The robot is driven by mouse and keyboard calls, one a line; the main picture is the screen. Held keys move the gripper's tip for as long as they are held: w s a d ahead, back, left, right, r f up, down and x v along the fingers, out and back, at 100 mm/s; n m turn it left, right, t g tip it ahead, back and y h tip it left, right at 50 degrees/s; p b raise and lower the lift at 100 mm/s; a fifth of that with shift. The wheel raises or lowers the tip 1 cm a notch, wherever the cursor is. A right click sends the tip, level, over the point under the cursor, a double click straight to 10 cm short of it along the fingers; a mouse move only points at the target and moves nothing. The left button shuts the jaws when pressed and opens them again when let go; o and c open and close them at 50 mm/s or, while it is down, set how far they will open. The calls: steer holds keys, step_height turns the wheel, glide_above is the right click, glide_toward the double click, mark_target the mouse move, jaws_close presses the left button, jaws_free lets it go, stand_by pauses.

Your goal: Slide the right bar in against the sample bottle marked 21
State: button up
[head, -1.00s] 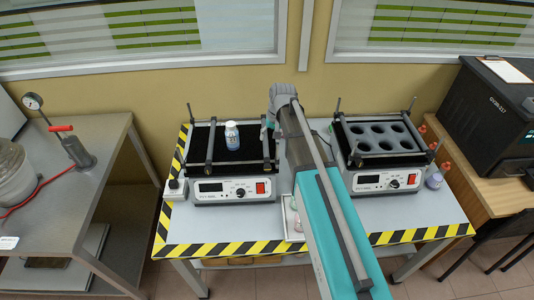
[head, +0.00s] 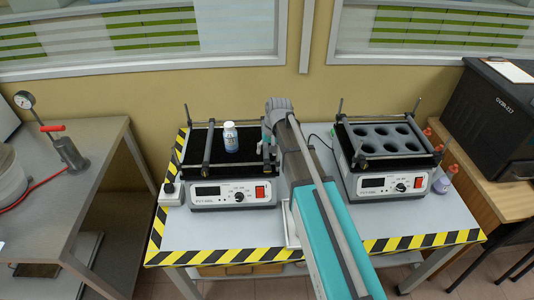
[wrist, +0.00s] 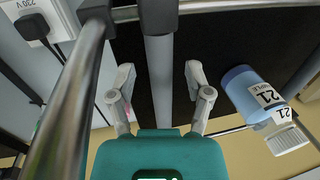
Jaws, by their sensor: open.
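The sample bottle marked 21 (head: 231,138) stands on the black top of the left shaker (head: 215,172). In the wrist view the bottle (wrist: 248,88) is blue with a white cap and a "21" label, to the right of my gripper. The right bar (wrist: 160,85) runs between my fingers in the wrist view, with a gap to either side. It lies apart from the bottle. My gripper (wrist: 160,92) is open around the bar. In the head view my arm partly hides the gripper (head: 268,138) and the bar.
The left bar (head: 209,147) is on the bottle's other side. A metal rail (wrist: 72,95) passes close to my gripper in the wrist view. A second shaker (head: 390,165) with a holed rack stands to the right. A plug (wrist: 32,27) sits beside the left shaker.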

stand_by(0.3)
jaws_close()
